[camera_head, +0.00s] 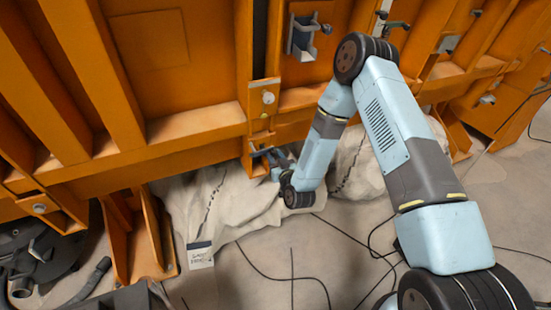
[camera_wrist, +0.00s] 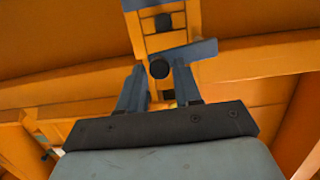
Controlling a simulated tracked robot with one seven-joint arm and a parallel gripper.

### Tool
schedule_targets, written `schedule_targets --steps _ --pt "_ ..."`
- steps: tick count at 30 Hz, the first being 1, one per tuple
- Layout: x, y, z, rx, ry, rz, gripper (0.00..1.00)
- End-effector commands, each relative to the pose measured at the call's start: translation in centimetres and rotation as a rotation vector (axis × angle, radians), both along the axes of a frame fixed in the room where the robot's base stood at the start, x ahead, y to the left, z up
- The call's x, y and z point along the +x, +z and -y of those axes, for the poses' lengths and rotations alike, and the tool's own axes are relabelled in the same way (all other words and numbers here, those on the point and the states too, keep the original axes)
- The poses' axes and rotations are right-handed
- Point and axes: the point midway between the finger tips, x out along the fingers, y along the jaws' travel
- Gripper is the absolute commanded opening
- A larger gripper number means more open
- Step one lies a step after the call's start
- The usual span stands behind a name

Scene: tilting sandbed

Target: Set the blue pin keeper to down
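The blue pin keeper appears in the wrist view as a blue-grey bar (camera_wrist: 190,50) on an orange upright. It lies nearly level, its right end slightly higher, with a dark round end (camera_wrist: 159,68) at its left. My gripper (camera_wrist: 158,66) is open, with one finger on each side of the round end. Small gaps seem to show there; I cannot tell whether either finger touches. In the head view my gripper (camera_head: 270,155) is low against the orange frame, and the keeper there is too small and covered to make out clearly.
The orange frame (camera_head: 190,125) fills the back, with ribs and bolts close around my gripper. A pale cloth-like heap (camera_head: 225,205) with a small label lies below. Dark cables (camera_head: 290,278) cross the floor. Black equipment (camera_head: 40,255) stands at the lower left.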

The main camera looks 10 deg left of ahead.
Motion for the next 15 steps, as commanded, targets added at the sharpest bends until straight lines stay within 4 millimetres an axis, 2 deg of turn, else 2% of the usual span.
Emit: schedule_targets --steps 1,10,15 --pt "-0.01 0.00 0.00 0.000 0.000 0.000 0.28" --pt "-0.01 0.00 0.02 0.000 0.000 0.000 0.00" --pt "-0.01 0.00 0.02 0.000 0.000 0.000 0.00"
